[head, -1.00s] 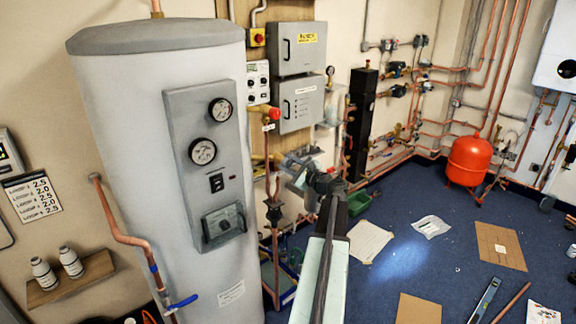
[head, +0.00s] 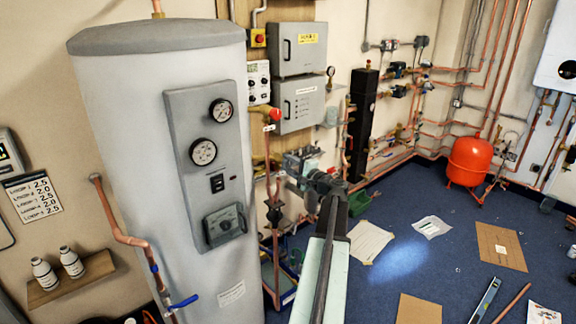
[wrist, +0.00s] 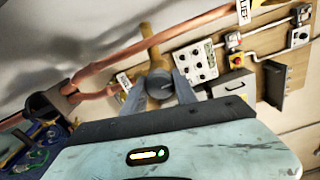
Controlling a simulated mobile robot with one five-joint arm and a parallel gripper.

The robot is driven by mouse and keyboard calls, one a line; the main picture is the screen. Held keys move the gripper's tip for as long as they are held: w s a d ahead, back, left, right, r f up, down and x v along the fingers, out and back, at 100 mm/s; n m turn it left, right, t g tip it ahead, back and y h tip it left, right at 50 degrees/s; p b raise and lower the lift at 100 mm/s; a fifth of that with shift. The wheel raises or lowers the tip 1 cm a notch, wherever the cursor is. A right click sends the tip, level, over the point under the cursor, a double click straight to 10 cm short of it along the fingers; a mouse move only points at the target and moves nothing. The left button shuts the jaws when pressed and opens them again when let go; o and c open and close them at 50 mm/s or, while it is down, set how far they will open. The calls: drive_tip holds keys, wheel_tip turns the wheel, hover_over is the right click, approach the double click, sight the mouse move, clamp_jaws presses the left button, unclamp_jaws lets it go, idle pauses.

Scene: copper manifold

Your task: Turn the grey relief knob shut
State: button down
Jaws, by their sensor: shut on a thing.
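The grey relief knob (wrist: 160,84) is a round grey cap on a brass valve body (wrist: 150,42), which joins a copper pipe. It sits between the two pale fingers of my gripper (wrist: 160,92) in the wrist view, and the gripper is shut on it. A white tag (wrist: 124,82) hangs just left of the knob, and another lettered tag (wrist: 243,11) is at the top. In the head view my gripper (head: 292,167) is at the pipework right of the tank. The knob is too small and covered there to make out.
A large grey tank (head: 150,110) stands close on the left. Grey wall boxes (head: 299,50) hang above the pipework, and a red-topped valve (head: 274,115) is near my gripper. The blue floor (head: 400,215) has scattered sheets. A red vessel (head: 468,160) stands at the back right.

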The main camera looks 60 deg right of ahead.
idle(0.5)
drive_tip(key=c, duration=1)
unclamp_jaws()
drive_tip(key=shift+w, duration=0.1)
drive_tip(key=shift+o, duration=0.2)
drive_tip(key=v, duration=0.7)
drive_tip(key=shift+s+a, duration=0.15)
drive_tip(key=shift+s, duration=0.2)
